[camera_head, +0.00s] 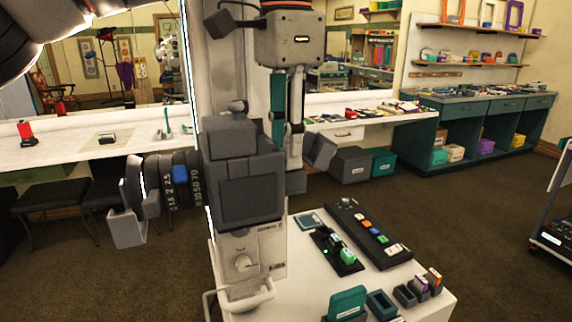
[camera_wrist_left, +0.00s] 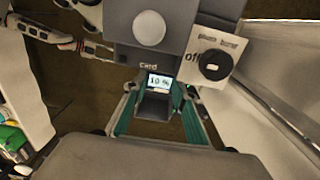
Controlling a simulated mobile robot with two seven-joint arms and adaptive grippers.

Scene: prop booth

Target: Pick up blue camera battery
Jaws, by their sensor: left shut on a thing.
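A large grey prop camera (camera_head: 240,185) stands in front of me, its ringed lens (camera_head: 170,180) pointing left with a small blue piece (camera_head: 181,174) on it. My left gripper (camera_head: 287,140) points down behind the camera body, which hides part of its fingertips. In the left wrist view, the teal fingers of my left gripper (camera_wrist_left: 158,108) are on both sides of a dark grey block (camera_wrist_left: 153,108), shut on it. The block sits just below a small screen (camera_wrist_left: 159,83) reading 10 %. I cannot tell whether this block is the blue camera battery.
A white table (camera_head: 415,295) carries a black charger (camera_head: 329,244) with green blocks, a black button panel (camera_head: 368,235) and small boxes. A knob box (camera_head: 245,252) sits below the camera. Counters and shelves line the back. Open floor lies right of the table.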

